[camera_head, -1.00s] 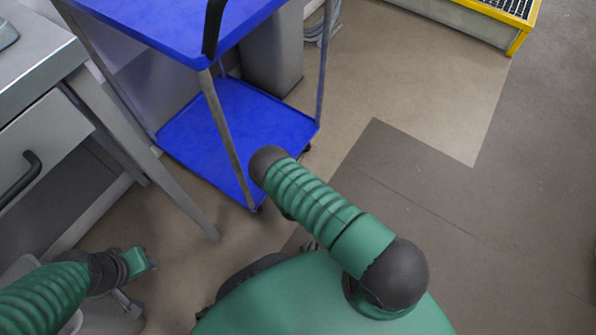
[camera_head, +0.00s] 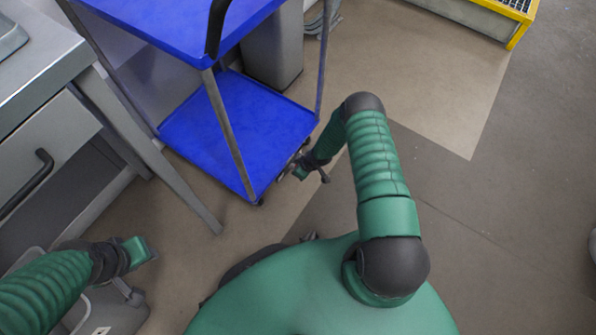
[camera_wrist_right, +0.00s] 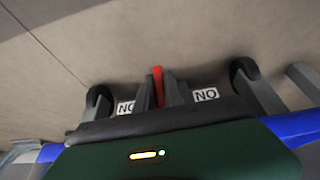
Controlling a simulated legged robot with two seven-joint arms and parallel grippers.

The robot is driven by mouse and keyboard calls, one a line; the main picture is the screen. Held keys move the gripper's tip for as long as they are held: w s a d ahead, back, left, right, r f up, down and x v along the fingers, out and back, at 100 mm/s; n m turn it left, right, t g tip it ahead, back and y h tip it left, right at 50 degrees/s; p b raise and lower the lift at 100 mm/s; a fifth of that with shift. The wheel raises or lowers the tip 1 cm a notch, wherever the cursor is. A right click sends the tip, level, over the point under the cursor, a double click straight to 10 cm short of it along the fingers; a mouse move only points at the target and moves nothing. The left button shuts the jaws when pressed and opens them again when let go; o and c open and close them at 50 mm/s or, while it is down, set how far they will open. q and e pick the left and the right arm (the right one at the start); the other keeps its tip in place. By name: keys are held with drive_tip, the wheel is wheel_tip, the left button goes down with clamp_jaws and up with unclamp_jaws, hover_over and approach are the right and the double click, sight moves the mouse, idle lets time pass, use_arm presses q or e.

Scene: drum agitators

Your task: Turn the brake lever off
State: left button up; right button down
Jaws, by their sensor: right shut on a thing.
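The brake lever (camera_wrist_right: 158,84) shows red in the right wrist view, standing between the dark fingers of my right gripper (camera_wrist_right: 160,94). These fingers are shut on it. In the head view my right gripper (camera_head: 312,172) is low beside the right corner of the blue trolley's bottom shelf (camera_head: 235,130); the lever cannot be made out there. My left gripper (camera_head: 143,251) is at the lower left, away from the trolley, and its finger opening cannot be made out.
Dark wheels (camera_wrist_right: 243,72) and white "NO" labels (camera_wrist_right: 205,95) flank the lever. A grey workbench with a drawer (camera_head: 50,150) stands at the left. A grey bin (camera_head: 272,50) is behind the trolley. A yellow-edged platform (camera_head: 520,22) is at the top right. Floor to the right is open.

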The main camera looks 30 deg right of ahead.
drive_tip(key=shift+y, duration=0.3)
drive_tip(key=c, duration=1.4)
unclamp_jaws()
drive_tip(key=shift+f, duration=0.1)
drive_tip(key=shift+c, duration=0.2)
drive_tip(key=p+v, duration=0.9)
drive_tip(key=v, duration=0.7)
drive_tip(key=shift+r, duration=0.4)
drive_tip(key=shift+w, duration=0.1)
